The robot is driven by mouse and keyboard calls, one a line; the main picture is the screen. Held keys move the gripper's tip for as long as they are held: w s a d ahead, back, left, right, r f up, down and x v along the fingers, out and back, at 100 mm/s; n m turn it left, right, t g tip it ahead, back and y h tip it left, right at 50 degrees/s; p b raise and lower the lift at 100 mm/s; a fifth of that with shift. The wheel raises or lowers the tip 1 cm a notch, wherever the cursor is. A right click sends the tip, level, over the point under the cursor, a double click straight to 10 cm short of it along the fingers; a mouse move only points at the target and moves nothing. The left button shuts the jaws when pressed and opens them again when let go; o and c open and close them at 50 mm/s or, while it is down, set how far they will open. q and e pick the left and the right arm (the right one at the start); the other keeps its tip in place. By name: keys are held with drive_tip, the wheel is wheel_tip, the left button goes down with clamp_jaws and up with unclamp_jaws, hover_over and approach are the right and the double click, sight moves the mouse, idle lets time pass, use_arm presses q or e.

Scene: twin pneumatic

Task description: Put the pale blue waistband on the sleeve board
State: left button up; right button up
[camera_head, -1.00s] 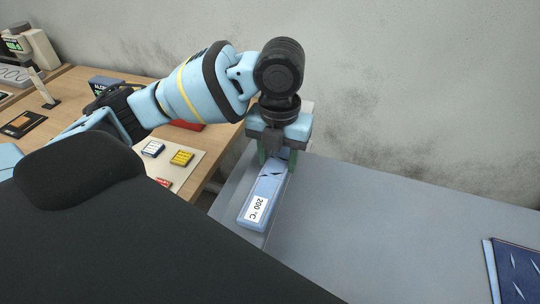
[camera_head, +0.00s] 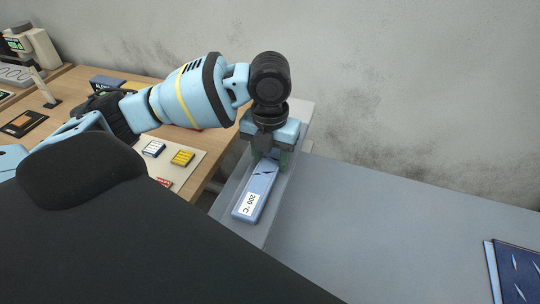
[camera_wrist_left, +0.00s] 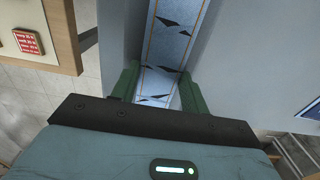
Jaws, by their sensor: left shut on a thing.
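The pale blue waistband (camera_head: 256,192) is a long flat strip with dark marks and a white "200 °C" label at its near end. My left gripper (camera_head: 270,157) is shut on its far part, pointing down. In the left wrist view the strip (camera_wrist_left: 172,45) runs between the green fingers (camera_wrist_left: 160,90), with dark diamonds and thin orange lines. The narrow grey sleeve board (camera_head: 292,150) lies beneath, and the strip runs lengthwise over it. I cannot tell whether strip and board touch. The gripper hides the strip's far end. My right gripper is not in view.
A wooden table (camera_head: 215,150) on the left holds a pale mat with small yellow, blue and red packs (camera_head: 182,158). A wide grey surface (camera_head: 380,225) to the right is mostly clear. A dark blue patterned item (camera_head: 518,270) lies at its right edge. A wall stands behind.

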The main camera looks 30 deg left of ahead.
sight(270, 162)
use_arm(q)
drive_tip(key=shift+f, duration=0.1)
drive_tip(key=o, duration=1)
wheel_tip(270, 162, up, 12)
drive_tip(key=shift+r+p, duration=0.15)
drive_tip(key=shift+p, duration=0.4)
